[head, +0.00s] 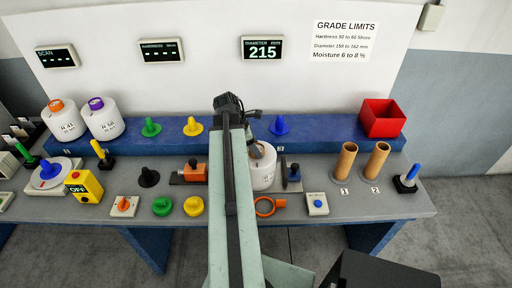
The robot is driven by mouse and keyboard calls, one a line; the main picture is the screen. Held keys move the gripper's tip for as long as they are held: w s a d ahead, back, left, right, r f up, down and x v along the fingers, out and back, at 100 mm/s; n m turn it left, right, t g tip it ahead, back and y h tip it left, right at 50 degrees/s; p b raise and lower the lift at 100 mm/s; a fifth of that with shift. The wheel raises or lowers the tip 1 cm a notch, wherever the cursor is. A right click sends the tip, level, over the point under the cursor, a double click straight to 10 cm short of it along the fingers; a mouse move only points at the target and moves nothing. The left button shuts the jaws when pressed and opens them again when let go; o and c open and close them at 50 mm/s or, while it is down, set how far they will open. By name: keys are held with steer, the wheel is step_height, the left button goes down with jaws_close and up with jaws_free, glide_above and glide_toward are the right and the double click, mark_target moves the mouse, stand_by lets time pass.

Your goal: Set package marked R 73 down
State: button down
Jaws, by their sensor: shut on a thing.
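A white yarn package (263,177) is right of my arm, at the middle of the grey bench, partly hidden by the arm. Its small label is too small to read, so I cannot confirm R 73. My gripper (258,150) is shut on this package at its top. I cannot tell whether its base touches the bench. It is between an orange block (195,172) on the left and an upright grey plate (292,178) close on the right. The diameter display (263,48) reads 215.
Two other white packages, one orange-topped (65,121) and one purple-topped (101,119), stand on the blue shelf (350,134) at left. Green, yellow and blue pegs stand along it, with a red bin (381,118) at right. Brown tubes (345,161) and an orange ring (268,206) are on the bench.

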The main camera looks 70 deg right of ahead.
steer(key=c, duration=0.5)
jaws_free()
steer(key=shift+w+a+r+p, duration=0.1)
steer(key=shift+r+p, duration=0.4)
steer(key=shift+r, duration=0.1)
steer(key=p+v, duration=1)
steer(key=v, duration=0.1)
steer(key=shift+w, duration=0.15)
